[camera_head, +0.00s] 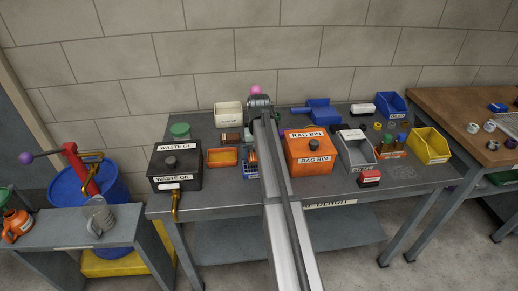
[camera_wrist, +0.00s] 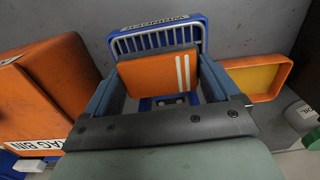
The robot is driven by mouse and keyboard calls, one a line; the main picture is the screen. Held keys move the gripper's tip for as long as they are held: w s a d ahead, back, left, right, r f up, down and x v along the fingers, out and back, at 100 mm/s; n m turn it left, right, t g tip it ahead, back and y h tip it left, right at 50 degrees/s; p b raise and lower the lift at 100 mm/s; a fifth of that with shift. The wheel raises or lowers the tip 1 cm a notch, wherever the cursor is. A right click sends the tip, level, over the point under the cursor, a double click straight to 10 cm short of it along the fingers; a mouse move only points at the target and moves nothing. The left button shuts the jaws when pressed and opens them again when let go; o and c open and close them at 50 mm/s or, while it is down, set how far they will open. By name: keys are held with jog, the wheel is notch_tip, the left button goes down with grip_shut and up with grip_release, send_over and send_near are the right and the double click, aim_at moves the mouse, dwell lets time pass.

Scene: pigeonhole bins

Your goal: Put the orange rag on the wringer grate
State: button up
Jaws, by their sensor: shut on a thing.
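The orange rag (camera_wrist: 150,82), with two white stripes, is folded flat and sits between the two fingers of my gripper (camera_wrist: 158,74) in the wrist view. My gripper is shut on it. The blue wringer (camera_wrist: 157,24), with its lettered rim and pale bars, is right behind and below the rag. The rag covers the middle of the grate, and I cannot tell whether it touches the bars. In the head view the wringer (camera_head: 249,172) shows as a blue grid on the bench, partly hidden by my arm; the rag is not clear there.
The orange rag bin (camera_wrist: 45,95) stands close left of my gripper in the wrist view; it also shows in the head view (camera_head: 310,158). An orange tray (camera_wrist: 268,78) lies close right. A black waste oil box (camera_head: 175,168) and several small bins stand on the grey bench.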

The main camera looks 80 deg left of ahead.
jog(key=shift+f, duration=0.6)
jog(key=shift+f, duration=0.35)
dwell(0.4)
jog(key=o, duration=1)
jog(key=shift+o, duration=0.2)
jog(key=shift+r, duration=4)
